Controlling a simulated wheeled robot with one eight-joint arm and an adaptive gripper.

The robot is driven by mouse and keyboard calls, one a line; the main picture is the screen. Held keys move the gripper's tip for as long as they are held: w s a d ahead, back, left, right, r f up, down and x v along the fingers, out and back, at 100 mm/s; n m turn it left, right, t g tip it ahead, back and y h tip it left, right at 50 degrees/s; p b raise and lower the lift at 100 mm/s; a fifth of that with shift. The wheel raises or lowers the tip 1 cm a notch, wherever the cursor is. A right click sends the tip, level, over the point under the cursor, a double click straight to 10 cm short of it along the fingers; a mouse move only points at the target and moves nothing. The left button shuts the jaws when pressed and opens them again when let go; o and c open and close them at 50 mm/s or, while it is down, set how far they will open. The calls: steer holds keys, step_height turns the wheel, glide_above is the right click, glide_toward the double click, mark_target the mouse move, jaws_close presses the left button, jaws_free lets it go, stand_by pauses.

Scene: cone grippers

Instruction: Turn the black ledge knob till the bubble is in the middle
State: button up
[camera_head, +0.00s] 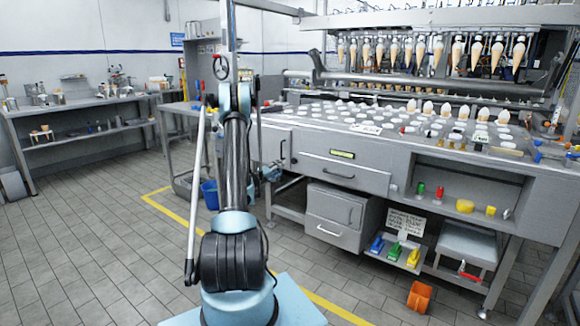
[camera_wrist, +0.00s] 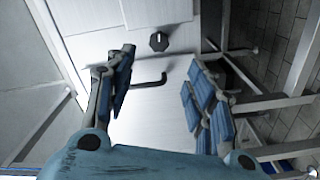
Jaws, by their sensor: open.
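The black knob (camera_wrist: 158,41) shows in the wrist view on a pale grey panel, above the gap between the fingertips. My gripper (camera_wrist: 160,82) is open, with blue-padded fingers set wide apart and nothing between them that I can see touching. The knob is apart from both fingers. In the head view my gripper (camera_head: 268,173) is partly hidden behind my arm, close to the machine's left front. A yellow-green strip (camera_head: 342,154), which looks like the level vial, sits on the machine's front above a drawer handle. Its bubble is too small to make out.
A dark bent handle (camera_wrist: 150,81) lies on the panel below the knob in the wrist view. The cone machine (camera_head: 345,176) has an open shelf on its right. The left floor is clear.

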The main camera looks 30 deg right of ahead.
mark_target(293, 162)
steer(key=x, duration=1.1)
steer(key=shift+w+d+r, duration=0.1)
steer(key=shift+d, duration=0.05)
steer(key=c, duration=1.1)
